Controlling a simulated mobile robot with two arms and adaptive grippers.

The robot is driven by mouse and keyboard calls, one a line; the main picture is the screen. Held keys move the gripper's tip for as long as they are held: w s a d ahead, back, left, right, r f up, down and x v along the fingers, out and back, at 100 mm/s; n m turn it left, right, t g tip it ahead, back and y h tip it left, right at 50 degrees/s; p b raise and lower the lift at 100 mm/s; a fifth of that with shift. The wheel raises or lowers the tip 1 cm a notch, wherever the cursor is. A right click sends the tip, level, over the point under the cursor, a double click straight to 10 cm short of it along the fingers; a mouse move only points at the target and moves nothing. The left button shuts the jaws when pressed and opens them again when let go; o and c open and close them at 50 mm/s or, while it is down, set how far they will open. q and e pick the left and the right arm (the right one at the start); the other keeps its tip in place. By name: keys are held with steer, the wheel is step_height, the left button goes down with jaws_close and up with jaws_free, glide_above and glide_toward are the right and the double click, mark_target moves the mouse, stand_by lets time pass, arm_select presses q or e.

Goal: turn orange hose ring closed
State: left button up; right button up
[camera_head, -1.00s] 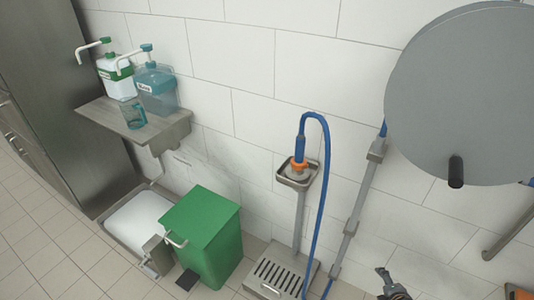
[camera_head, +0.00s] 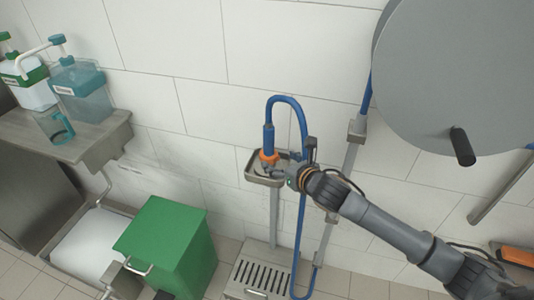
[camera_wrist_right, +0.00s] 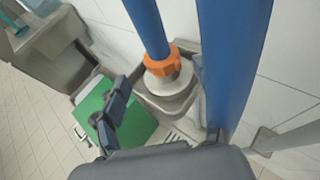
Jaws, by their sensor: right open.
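The orange hose ring (camera_head: 268,157) sits at the lower end of the blue hose nozzle (camera_head: 268,138), over a small metal tray (camera_head: 256,180) on a post. In the right wrist view the ring (camera_wrist_right: 158,61) is ridged and stands on a pale round fitting (camera_wrist_right: 168,82). My right gripper (camera_head: 286,167) is open, just right of the ring and close to it. In the wrist view one dark finger (camera_wrist_right: 116,104) shows left of and below the ring; the other is mostly hidden. I cannot tell whether a finger touches the ring. My left gripper is out of view.
The blue hose (camera_head: 303,230) loops down beside the post, and a thick stretch (camera_wrist_right: 235,60) fills the wrist view's right side. A large grey disc (camera_head: 455,75) hangs at upper right. A green bin (camera_head: 165,245) stands lower left, below a shelf with dispensers.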

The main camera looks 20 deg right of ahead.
mark_target(271, 155)
steer(key=x, duration=0.8)
steer(key=shift+f, duration=0.1)
steer(key=shift+c, duration=0.4)
steer(key=c, duration=1.1)
